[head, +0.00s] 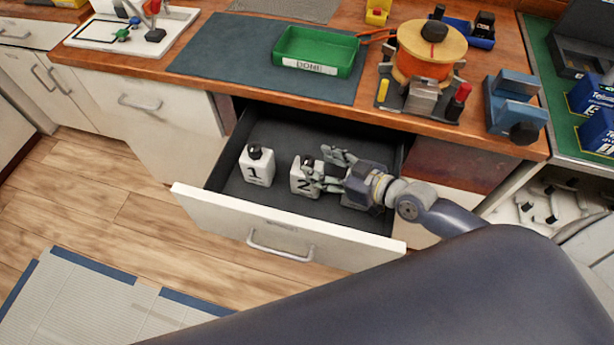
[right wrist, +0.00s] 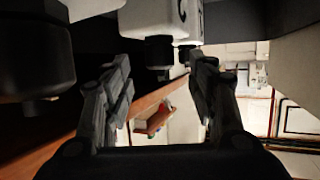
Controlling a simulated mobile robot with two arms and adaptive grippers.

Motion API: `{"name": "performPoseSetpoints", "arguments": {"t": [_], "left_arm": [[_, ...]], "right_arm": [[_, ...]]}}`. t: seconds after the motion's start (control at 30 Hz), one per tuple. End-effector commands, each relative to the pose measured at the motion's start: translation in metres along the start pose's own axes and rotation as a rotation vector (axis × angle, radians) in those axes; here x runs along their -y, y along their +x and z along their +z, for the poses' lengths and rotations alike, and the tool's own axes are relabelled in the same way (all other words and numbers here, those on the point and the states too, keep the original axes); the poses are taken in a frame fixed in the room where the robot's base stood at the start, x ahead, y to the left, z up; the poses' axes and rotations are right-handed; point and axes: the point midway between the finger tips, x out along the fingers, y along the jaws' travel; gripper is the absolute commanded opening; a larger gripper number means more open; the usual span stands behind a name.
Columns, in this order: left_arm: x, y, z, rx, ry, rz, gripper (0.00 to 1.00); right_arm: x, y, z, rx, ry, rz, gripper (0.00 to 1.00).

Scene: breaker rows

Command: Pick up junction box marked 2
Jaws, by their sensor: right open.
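The junction box marked 2 (head: 301,180) is white with a black top fitting and stands in the open drawer, right of the junction box marked 1 (head: 257,168). My right gripper (head: 323,169) is open at the right side of box 2, and its fingers cover part of it. In the right wrist view, a white box (right wrist: 168,18) with a black fitting shows beyond the spread, empty fingers (right wrist: 158,85); its mark is cut off. I cannot tell whether a finger touches box 2. My left gripper is not in view.
The drawer (head: 283,229) is pulled out, with dark floor free around the boxes. The wooden counter edge (head: 300,97) overhangs its back. On the counter are a green tray (head: 318,49), an orange spool (head: 426,62) and a blue vise-like block (head: 513,100).

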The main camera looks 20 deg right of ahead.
Motion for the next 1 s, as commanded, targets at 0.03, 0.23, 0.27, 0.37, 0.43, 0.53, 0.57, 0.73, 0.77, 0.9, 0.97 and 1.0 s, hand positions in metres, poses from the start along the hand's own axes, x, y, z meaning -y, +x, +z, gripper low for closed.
{"name": "performPoseSetpoints", "arguments": {"t": [0.03,0.23,0.27,0.37,0.43,0.53,0.57,0.73,0.77,0.9,0.97,1.0], "left_arm": [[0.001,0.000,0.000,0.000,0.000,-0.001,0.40],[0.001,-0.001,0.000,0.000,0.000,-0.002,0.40],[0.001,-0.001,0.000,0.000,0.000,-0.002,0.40],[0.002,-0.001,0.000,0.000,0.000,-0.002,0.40],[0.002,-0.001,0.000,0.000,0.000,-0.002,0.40],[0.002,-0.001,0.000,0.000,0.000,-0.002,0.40],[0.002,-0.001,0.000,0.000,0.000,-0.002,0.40],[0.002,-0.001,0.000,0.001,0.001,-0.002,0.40],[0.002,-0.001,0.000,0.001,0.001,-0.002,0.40],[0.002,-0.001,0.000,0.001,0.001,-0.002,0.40],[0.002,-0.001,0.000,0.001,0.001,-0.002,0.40],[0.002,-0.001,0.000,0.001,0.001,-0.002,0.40]], "right_arm": [[0.000,0.005,0.000,-0.001,0.001,0.001,0.53],[-0.001,0.034,-0.001,-0.003,0.002,0.002,0.53],[-0.001,0.038,-0.001,-0.003,0.002,0.002,0.53],[0.000,0.048,-0.001,-0.001,0.000,0.001,0.53],[0.000,0.051,0.000,0.000,0.000,0.000,0.53],[0.000,0.052,0.000,0.001,-0.001,0.000,0.53],[0.000,0.052,0.000,0.001,-0.001,0.000,0.53],[0.000,0.052,0.000,0.001,-0.001,0.000,0.37],[0.000,0.052,0.000,0.001,-0.001,0.000,0.30],[0.000,0.052,0.000,0.001,-0.001,0.000,0.00],[0.000,0.052,0.000,0.001,-0.001,0.000,0.00],[0.000,0.052,0.000,0.001,-0.001,0.000,0.00]]}}
